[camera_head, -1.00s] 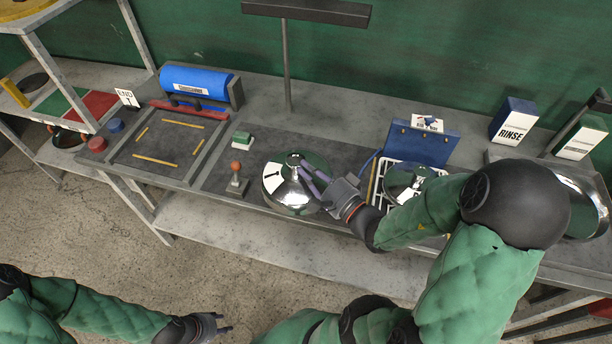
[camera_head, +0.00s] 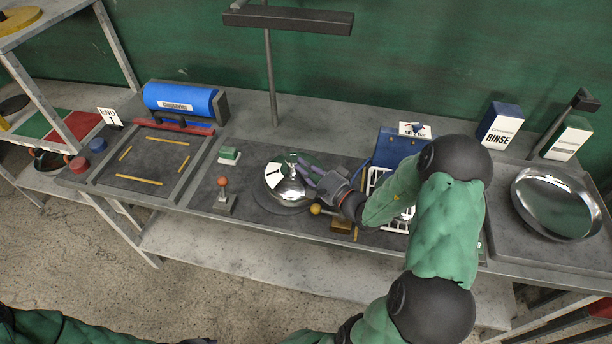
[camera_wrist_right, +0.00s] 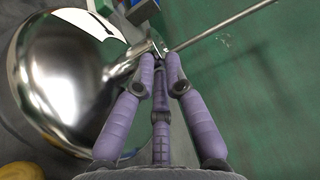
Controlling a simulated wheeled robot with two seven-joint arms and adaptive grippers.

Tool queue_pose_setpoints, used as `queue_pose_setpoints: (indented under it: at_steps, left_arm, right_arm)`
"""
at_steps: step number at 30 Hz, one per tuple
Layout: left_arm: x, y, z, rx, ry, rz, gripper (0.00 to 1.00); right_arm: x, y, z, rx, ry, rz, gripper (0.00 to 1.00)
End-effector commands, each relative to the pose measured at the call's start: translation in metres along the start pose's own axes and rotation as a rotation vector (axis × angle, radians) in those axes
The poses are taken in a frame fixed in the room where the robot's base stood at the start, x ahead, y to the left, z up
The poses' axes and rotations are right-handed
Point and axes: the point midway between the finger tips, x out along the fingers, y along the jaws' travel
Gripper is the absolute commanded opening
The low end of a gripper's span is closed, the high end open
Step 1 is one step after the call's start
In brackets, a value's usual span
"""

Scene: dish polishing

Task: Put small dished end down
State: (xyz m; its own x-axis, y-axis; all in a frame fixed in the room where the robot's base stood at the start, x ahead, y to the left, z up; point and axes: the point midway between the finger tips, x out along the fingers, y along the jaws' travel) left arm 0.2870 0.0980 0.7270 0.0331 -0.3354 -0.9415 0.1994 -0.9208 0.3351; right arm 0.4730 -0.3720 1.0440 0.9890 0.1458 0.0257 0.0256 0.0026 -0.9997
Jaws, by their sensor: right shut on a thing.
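In the right wrist view the dome (camera_wrist_right: 70,85) fills the left side, and the purple fingers (camera_wrist_right: 160,62) meet at the stem.
A yellow ball knob (camera_head: 316,209) and brown block (camera_head: 342,226) stand close to the right. A red-knobbed lever (camera_head: 223,190) and green button box (camera_head: 229,155) are left. A yellow-marked area (camera_head: 150,160) lies further left. A large steel dish (camera_head: 555,205) sits far right. A lamp post (camera_head: 271,80) stands behind.

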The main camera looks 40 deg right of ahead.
Motion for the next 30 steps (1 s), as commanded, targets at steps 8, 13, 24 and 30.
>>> queue_pose_setpoints:
  at_steps: [8, 13, 24, 30]
  left_arm:
    - [0.003, -0.001, 0.0, 0.0, 0.0, 0.0, 0.4]
    - [0.006, -0.002, 0.0, 0.0, 0.0, 0.0, 0.4]
    - [0.013, -0.005, -0.001, 0.0, 0.0, 0.0, 0.4]
    - [0.015, -0.005, -0.001, 0.0, 0.0, 0.0, 0.4]
  right_arm:
    - [0.007, 0.01, -0.01, -0.004, 0.0, -0.007, 0.0]
    - [0.01, 0.021, -0.014, -0.003, 0.0, -0.006, 0.0]
    - [0.009, 0.046, -0.013, -0.005, 0.001, -0.007, 0.0]
    - [0.009, 0.048, -0.013, -0.004, 0.001, -0.007, 0.0]
